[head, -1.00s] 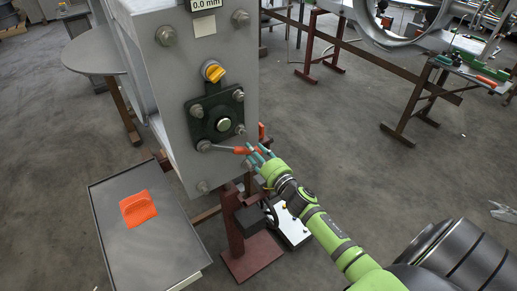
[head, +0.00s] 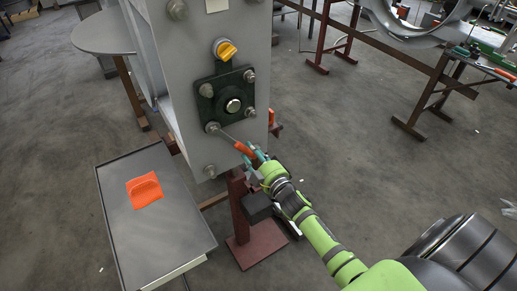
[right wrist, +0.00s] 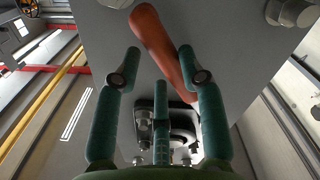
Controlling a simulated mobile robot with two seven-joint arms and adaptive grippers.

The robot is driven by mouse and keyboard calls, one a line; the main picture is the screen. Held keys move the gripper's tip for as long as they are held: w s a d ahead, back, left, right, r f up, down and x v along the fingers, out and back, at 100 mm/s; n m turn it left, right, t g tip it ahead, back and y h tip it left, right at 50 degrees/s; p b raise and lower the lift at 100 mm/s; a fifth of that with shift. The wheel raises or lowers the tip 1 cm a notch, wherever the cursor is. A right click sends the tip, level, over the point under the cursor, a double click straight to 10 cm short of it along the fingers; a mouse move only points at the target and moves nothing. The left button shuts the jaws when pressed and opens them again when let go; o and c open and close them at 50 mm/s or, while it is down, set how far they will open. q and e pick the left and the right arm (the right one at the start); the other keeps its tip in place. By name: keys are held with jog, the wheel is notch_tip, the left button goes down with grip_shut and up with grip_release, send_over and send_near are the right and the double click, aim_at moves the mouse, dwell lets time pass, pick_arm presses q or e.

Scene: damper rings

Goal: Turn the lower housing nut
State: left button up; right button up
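A dark green flanged housing (head: 227,96) with a round shaft end at its middle is bolted to a grey upright plate. The lower housing nut (head: 212,128) is at its lower left corner. A wrench with an orange handle (head: 243,149) has its head at this nut and slants down to the right. My right gripper (head: 259,156) is at the handle's outer end. In the right wrist view, the orange handle (right wrist: 163,45) runs between the green fingers, which bend inward around it; firm contact is hard to see. My left gripper is out of view.
A yellow knob (head: 226,50) is above the housing. A grey tray table (head: 150,225) with an orange object (head: 144,190) stands at the lower left. A dark red stand (head: 240,215) is below the plate.

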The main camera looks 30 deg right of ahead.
jog(key=shift+f, duration=0.1)
jog(key=shift+s+a+f+m+b, duration=0.1)
jog(key=shift+a+f+m, duration=0.3)
jog(key=shift+a+m, duration=0.25)
jog(key=shift+w+a+f+m+b, duration=0.15)
jog(key=shift+a+f+m, duration=0.2)
jog(key=shift+a+m, duration=0.3)
jog(key=shift+s+a+f+m+b, duration=0.15)
jog(key=shift+a+f+m, duration=0.3)
jog(key=shift+a, duration=0.35)
jog(key=shift+a, duration=0.1)
jog(key=shift+s+a+f+m+y, duration=0.15)
jog(key=shift+a+f+m, duration=0.15)
jog(key=shift+a+m, duration=0.75)
jog(key=shift+a+f+m+y, duration=0.2)
jog(key=shift+a+m, duration=0.5)
jog(key=shift+a, duration=0.55)
jog(key=shift+a+r+p, duration=0.1)
jog(key=shift+p, duration=0.3)
